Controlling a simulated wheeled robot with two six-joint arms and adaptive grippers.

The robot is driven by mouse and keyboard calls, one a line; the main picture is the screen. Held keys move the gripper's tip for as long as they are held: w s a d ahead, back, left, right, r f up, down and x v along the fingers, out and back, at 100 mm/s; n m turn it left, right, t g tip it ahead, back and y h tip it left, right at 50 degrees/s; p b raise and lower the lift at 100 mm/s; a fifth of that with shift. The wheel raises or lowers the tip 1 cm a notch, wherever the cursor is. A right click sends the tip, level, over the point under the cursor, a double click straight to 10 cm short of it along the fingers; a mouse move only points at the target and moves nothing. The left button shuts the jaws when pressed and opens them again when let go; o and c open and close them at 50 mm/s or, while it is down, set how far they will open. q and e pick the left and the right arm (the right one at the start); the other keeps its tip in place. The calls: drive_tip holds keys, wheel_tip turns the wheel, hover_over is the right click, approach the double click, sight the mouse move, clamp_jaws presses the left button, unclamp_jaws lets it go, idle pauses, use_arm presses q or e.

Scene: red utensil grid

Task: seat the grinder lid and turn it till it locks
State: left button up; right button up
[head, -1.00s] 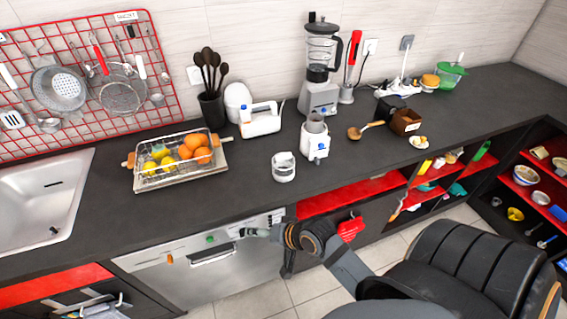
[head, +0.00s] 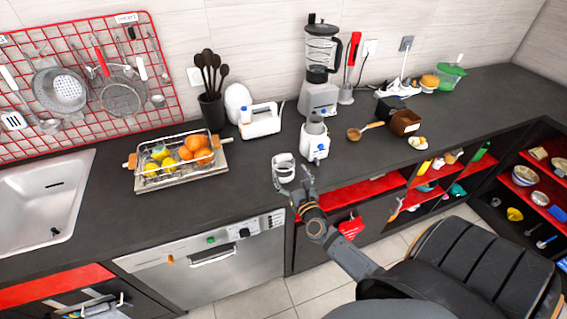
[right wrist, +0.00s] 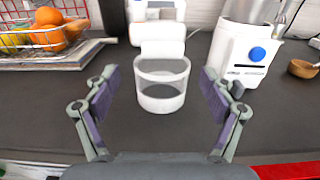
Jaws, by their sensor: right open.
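The grinder lid (head: 283,170) is a see-through cup shape with white bands and a white top, standing on the dark counter near its front edge. In the right wrist view the lid (right wrist: 162,88) stands upright ahead, roughly midway between my fingers. My right gripper (head: 296,180) is open and empty, just to the right of the lid; in the wrist view its purple-padded fingers (right wrist: 162,100) are spread on both sides, apart from it. The white grinder body (head: 314,146), with a blue button, stands behind and to the right. My left gripper is not in view.
A wooden ladle (head: 365,130) lies right of the grinder. The counter between basket and lid is clear.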

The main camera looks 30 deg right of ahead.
sight(284, 160)
drive_tip(key=shift+x, duration=1.2)
drive_tip(key=shift+w+r, duration=0.1)
drive_tip(key=shift+w, duration=0.1)
drive_tip(key=x, duration=0.2)
drive_tip(key=p+x, duration=0.1)
drive_tip(key=x, duration=0.1)
drive_tip(key=shift+s+d+r, duration=0.1)
drive_tip(key=shift+d+r, duration=0.05)
drive_tip(key=shift+r, duration=0.1)
drive_tip(key=shift+w+d+f, duration=0.1)
drive_tip(key=shift+w+f, duration=0.05)
drive_tip(key=shift+w, duration=0.35)
drive_tip(key=shift+s, duration=0.2)
drive_tip(key=c, duration=1.3)
